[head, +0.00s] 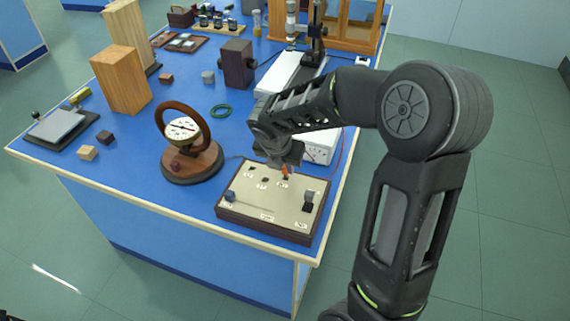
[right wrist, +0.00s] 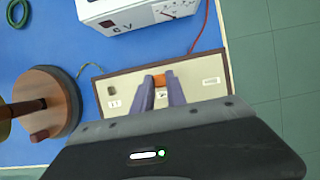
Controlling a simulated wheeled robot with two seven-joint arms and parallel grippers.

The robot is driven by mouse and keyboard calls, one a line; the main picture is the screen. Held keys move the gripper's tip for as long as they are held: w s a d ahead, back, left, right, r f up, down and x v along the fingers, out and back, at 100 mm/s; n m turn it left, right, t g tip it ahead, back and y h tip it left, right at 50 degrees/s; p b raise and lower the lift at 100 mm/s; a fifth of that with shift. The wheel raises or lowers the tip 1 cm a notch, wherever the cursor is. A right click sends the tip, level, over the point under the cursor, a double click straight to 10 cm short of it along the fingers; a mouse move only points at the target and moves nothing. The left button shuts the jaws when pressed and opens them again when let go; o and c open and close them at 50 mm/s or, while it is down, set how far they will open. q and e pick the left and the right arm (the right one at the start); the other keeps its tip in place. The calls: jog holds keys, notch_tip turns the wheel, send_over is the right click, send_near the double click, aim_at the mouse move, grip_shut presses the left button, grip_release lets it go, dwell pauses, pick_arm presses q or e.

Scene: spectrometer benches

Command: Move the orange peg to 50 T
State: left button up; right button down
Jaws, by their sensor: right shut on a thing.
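The orange peg (head: 285,169) is at the cream-topped board (head: 270,208) near the front right corner of the blue bench. My right gripper (head: 287,173) is over the back right part of the board and shut on the peg. In the right wrist view the orange peg (right wrist: 159,80) shows between the two fingertips (right wrist: 160,88). I cannot tell whether its lower end is in a hole. The board has several small white labels and dark holes; the print, including any 50 T mark, is too small to read. My left gripper is not in view.
Two dark terminals (head: 230,196) (head: 309,197) stand on the board's front left and right. A round dial gauge on a wooden base (head: 193,164) stands left of it. A white meter box (head: 322,147) with wires is just behind. The bench edge is close on the right.

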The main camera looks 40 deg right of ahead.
jog(key=shift+f+b, duration=0.45)
jog(key=shift+f, duration=0.5)
jog(key=c, duration=1.3)
grip_release()
jog(key=shift+o, duration=0.2)
jog(key=v, duration=0.8)
jog(key=shift+f, duration=0.1)
